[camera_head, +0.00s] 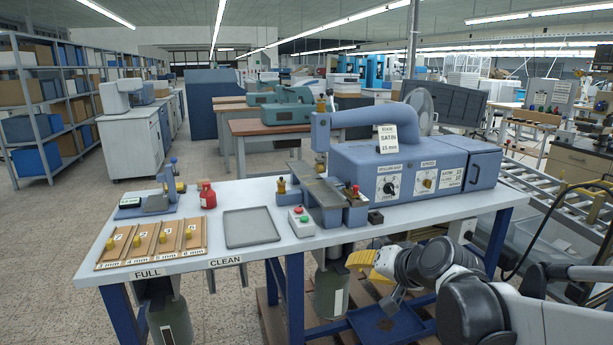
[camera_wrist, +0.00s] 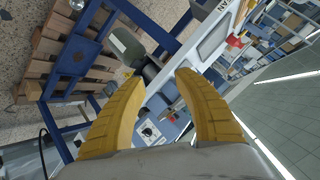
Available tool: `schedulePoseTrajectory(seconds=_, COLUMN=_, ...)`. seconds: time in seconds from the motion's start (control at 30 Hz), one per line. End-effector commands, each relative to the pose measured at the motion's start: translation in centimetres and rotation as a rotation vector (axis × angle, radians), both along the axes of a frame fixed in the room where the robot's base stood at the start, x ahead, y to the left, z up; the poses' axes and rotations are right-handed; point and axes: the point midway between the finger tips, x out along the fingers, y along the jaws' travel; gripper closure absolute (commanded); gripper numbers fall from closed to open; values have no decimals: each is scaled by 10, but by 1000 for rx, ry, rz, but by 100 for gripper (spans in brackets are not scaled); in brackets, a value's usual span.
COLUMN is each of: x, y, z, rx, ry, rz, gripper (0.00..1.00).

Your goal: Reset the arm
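My gripper (camera_wrist: 158,77) shows in the wrist view with its two yellow fingers spread apart and nothing between them. In the head view my gripper (camera_head: 363,263) is at the lower right, in front of the table's front edge and below the tabletop. My arm is folded low beside the table. The worktable (camera_head: 352,237) has a white top and blue legs. My gripper appears apart from the table and machine.
A roller conveyor (camera_head: 560,207) runs at the right.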

Motion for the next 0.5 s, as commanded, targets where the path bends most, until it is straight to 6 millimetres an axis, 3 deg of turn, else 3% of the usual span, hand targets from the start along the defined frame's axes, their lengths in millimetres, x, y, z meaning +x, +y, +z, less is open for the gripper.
schedulePoseTrajectory(seconds=0.03, x=-29, y=-1, z=3, rx=-55, ry=18, rz=16, gripper=62)
schedulePoseTrajectory(seconds=0.3, x=-162, y=-29, z=-13, rx=-370, ry=120, rz=84, gripper=62)
schedulePoseTrajectory(seconds=0.4, x=-199, y=-42, z=-24, rx=-462, ry=151, rz=96, gripper=62)
schedulePoseTrajectory(seconds=0.5, x=-223, y=-53, z=-32, rx=-528, ry=172, rz=103, gripper=62)
